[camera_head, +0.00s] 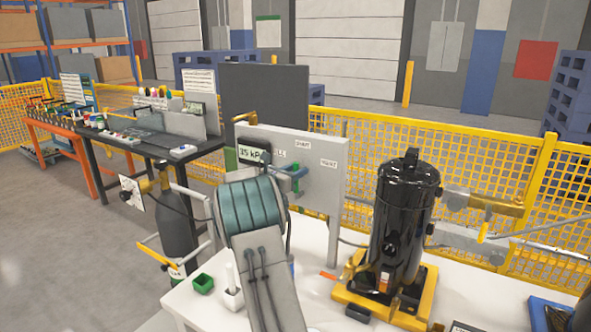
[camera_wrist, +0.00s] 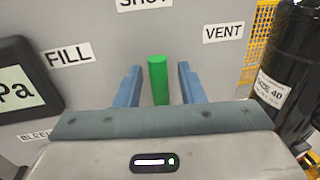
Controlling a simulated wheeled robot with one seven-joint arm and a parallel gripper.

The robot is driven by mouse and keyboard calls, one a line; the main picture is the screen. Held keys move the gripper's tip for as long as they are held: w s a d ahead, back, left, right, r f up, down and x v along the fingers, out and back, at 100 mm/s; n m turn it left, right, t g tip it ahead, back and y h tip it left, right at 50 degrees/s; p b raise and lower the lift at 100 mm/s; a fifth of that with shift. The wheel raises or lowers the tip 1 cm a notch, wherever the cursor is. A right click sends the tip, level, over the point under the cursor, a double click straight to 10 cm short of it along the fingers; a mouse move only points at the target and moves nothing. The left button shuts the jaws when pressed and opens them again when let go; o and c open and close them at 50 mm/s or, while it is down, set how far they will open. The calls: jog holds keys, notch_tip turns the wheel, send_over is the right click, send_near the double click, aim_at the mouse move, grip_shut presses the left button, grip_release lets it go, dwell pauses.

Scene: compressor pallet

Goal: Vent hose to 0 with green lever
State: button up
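The green lever (camera_wrist: 158,80) stands between the two blue fingers of my gripper (camera_wrist: 160,87) in the wrist view, with a gap on both sides. The gripper is open. The lever points up toward the SHUT label (camera_wrist: 145,4), with FILL (camera_wrist: 69,54) to its left and VENT (camera_wrist: 223,32) to its right. In the head view, my gripper (camera_head: 292,172) is at the grey panel (camera_head: 325,190), and my arm hides much of the lever. The gauge (camera_head: 249,153) reads 35 kPa in the head view. The hose's connection is unclear.
A black cylindrical compressor (camera_head: 402,215) stands on a yellow base right of the panel, on a white table (camera_head: 320,308). A dark gas cylinder (camera_head: 177,225) stands left of my arm. Yellow mesh fencing (camera_head: 480,170) runs behind.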

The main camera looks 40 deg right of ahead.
jog(key=shift+d, duration=0.2)
grip_shut()
jog(key=shift+a, duration=0.15)
jog(key=s+m+b, duration=0.1)
jog(key=b, duration=0.2)
jog(key=s+d+f+m+b, duration=0.1)
jog(key=m+b, duration=0.1)
jog(key=b, duration=0.1)
jog(key=s+d+f+m+y+b, duration=0.1)
jog(key=s+b, duration=0.1)
jog(key=b, duration=0.1)
jog(key=shift+m+b, duration=0.3)
jog(key=shift+m, duration=0.1)
jog(key=s+m+b, duration=0.1)
jog(key=b, duration=0.1)
jog(key=s+f+m+b, duration=0.1)
jog(key=b, duration=0.2)
jog(key=s+d+m+y+b, duration=0.1)
jog(key=m+b, duration=0.1)
jog(key=shift+d+f+t, duration=0.1)
jog(key=shift+f+t, duration=0.2)
jog(key=shift+t, duration=0.1)
